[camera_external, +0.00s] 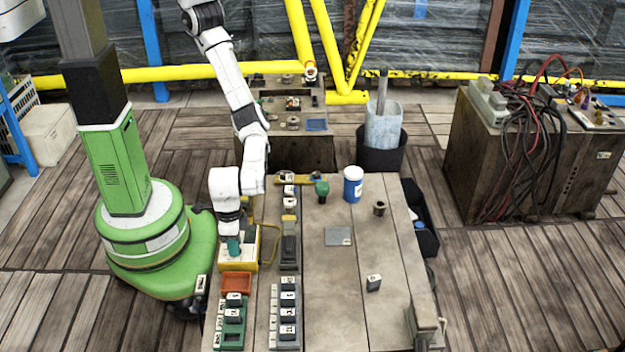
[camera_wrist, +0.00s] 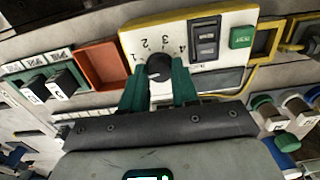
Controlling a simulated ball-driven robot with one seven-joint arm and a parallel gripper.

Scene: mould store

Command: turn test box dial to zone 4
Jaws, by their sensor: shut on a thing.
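The test box (camera_external: 240,262) is a yellow-edged box with a white face on the left side of the table. In the wrist view the test box (camera_wrist: 215,20) has a black round dial (camera_wrist: 158,68) on its white face. The numbers 1 to 4 run in an arc around the dial. I cannot tell which number the dial points at. My gripper (camera_wrist: 159,82) has its green fingers on either side of the dial, shut on it. In the external view my gripper (camera_external: 234,246) reaches down onto the box and hides the dial.
An orange tray (camera_external: 236,283) lies beside the box, with a green rack (camera_external: 230,325) of labelled blocks before it. A dark switch unit (camera_external: 290,250) stands to the right. A blue-and-white can (camera_external: 353,185) stands farther back. The table's middle is mostly clear.

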